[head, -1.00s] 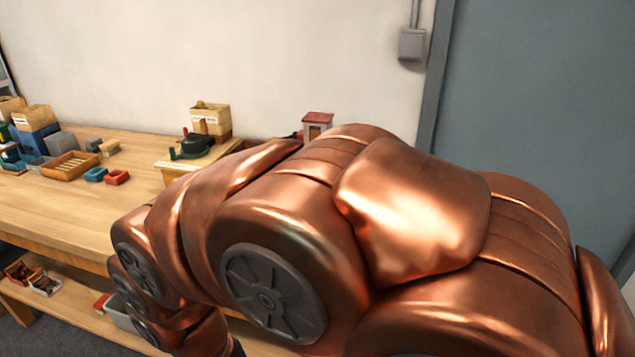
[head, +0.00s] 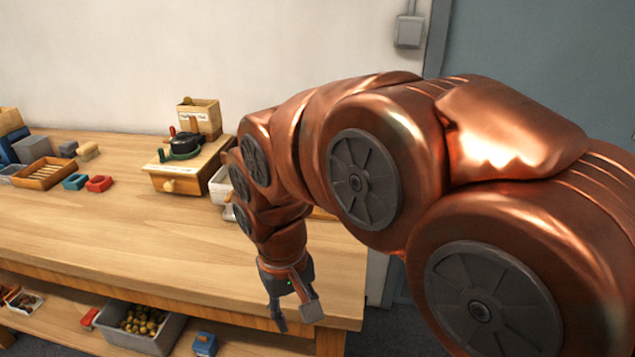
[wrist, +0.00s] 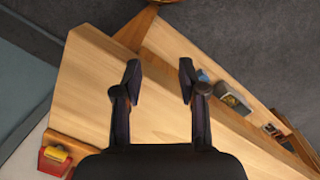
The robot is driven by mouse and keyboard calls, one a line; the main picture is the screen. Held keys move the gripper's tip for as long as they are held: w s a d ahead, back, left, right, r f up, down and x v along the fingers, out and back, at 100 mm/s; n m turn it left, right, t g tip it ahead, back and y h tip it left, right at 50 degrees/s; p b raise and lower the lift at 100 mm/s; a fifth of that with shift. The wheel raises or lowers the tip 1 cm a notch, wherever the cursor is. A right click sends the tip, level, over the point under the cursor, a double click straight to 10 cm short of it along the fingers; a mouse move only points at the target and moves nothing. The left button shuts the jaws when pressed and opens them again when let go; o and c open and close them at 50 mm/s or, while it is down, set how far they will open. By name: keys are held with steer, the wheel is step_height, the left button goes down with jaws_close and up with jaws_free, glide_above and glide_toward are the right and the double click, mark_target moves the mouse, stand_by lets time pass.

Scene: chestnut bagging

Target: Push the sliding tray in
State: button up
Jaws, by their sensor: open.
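A wooden unit (head: 190,165) stands on the bench near the wall, with a dark green and black device on top. A light wooden front (head: 160,181) with a round knob (head: 169,186) faces the near side; this looks like the sliding tray, but I cannot tell how far out it is. My gripper (head: 294,311) is open and empty, pointing down by the bench's front edge, to the right of the unit and nearer to me. In the wrist view my gripper (wrist: 158,74) shows two fingers apart, with the bare bench top (wrist: 155,115) beyond them.
A white container (head: 221,187) stands right of the unit, partly hidden by my arm. A wooden tray (head: 44,173), a teal block (head: 75,182) and a red block (head: 99,184) lie left. A grey bin (head: 148,337) of chestnuts sits on the lower shelf. The middle bench is clear.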

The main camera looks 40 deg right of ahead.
steer(key=w+d+r+m+t+h+b, duration=0.15)
steer(key=w+d+r+m, duration=0.3)
steer(key=w+d, duration=0.75)
steer(key=w+d+r+m+t+h+b, duration=0.15)
steer(key=w+d+r+m, duration=0.3)
steer(key=w+d, duration=0.8)
steer(key=shift+w+a+f+p, duration=0.1)
steer(key=shift+w+f+p, duration=0.15)
steer(key=shift+w+f, duration=0.75)
steer(key=shift+w+d+f+p, duration=0.1)
steer(key=shift+w+f+p, duration=0.15)
steer(key=shift+f, duration=1.45)
steer(key=shift+w+a+f+p, duration=0.15)
steer(key=shift+w+f, duration=0.45)
steer(key=shift+f, duration=0.75)
steer(key=shift+t, duration=0.3)
steer(key=shift+c, duration=0.2)
jaws_close()
